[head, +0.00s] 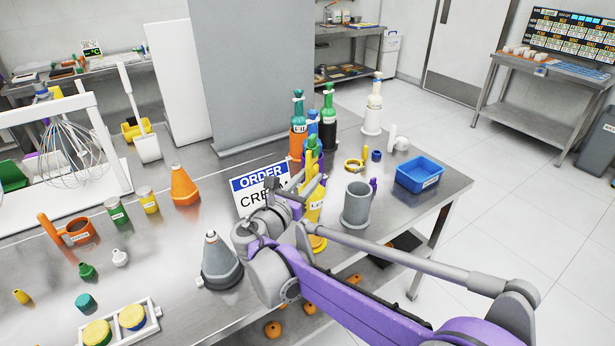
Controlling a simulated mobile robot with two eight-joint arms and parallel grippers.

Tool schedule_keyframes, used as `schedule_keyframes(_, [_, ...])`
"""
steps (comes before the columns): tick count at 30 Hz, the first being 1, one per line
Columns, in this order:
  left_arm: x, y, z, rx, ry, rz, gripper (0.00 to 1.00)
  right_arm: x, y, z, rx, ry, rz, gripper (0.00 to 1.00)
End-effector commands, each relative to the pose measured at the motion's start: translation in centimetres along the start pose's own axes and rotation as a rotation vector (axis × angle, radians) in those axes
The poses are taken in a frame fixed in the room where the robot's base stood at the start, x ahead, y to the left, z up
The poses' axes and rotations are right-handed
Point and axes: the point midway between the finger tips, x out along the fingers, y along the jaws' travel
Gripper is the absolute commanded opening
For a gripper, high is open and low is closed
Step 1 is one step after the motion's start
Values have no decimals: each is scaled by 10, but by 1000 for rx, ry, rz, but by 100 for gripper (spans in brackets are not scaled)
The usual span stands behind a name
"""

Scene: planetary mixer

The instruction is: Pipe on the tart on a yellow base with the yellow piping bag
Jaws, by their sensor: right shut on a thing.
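The yellow piping bag (315,208) stands upright near the middle of the steel table, with a label on its side. My right gripper (296,194) is at the bag and shut on it; the arm hides part of the contact. Two round tarts sit in a white tray at the lower left. My left gripper is not in view.
Orange, blue and green-topped bags stand behind the yellow one. A grey cup (356,206) and a blue bin (420,174) are to its right. A grey cone (221,262), an orange cone (184,187) and small jars stand left. An order sign (258,187) is behind my gripper.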

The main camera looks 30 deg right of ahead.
Motion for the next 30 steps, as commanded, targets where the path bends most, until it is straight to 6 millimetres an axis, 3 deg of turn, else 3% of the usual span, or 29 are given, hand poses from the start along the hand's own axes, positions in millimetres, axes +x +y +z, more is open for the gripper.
schedule_keyframes(28, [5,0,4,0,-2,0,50,0,0,-9,0,-1,0,15])
schedule_keyframes(29, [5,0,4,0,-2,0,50,0,0,-9,0,-1,0,34])
schedule_keyframes(30, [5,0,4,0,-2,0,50,0,0,-8,0,-1,0,26])
